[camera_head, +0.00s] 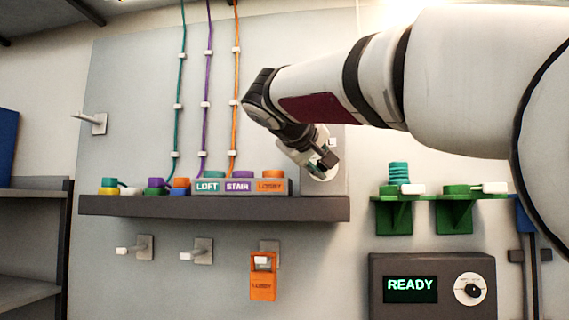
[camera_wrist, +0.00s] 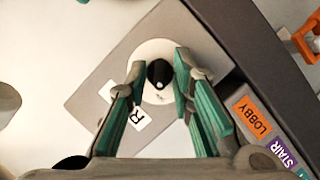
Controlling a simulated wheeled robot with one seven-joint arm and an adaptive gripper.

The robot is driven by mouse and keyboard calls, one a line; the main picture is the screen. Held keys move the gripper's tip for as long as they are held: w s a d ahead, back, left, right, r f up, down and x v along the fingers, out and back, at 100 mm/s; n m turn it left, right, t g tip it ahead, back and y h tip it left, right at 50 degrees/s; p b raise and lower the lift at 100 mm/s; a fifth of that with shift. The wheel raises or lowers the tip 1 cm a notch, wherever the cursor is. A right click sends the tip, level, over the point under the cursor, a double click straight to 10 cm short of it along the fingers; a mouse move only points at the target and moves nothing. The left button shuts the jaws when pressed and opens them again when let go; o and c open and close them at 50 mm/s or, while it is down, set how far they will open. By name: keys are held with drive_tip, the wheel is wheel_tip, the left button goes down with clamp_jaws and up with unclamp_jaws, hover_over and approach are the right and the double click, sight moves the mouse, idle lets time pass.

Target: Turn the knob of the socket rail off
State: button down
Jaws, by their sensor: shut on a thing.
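The socket rail (camera_head: 240,187) is a grey block on a dark shelf, with LOFT, STAIR and LOBBY labels. Its right end shows in the wrist view (camera_wrist: 232,92). Beside it a grey panel (camera_wrist: 90,110) carries a white disc with a black knob (camera_wrist: 158,72). My gripper (camera_wrist: 160,78) has its green-padded fingers on either side of this knob and is shut on it. A white label with an R sits by the disc. In the head view my gripper (camera_head: 322,160) covers most of the knob, so its setting is hard to read there.
The dark shelf (camera_head: 215,206) runs under the rail. An orange LOBBY tag (camera_head: 262,287) hangs on the right peg below. A READY box (camera_head: 430,262) with another knob stands lower right, under green brackets (camera_head: 395,212). Green, purple and orange cords run up the wall.

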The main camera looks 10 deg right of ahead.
drive_tip(key=c, duration=1.6)
unclamp_jaws()
drive_tip(key=shift+w+d, duration=0.1)
drive_tip(key=shift+c, duration=0.2)
drive_tip(key=v, duration=1.2)
drive_tip(key=shift+f, duration=0.1)
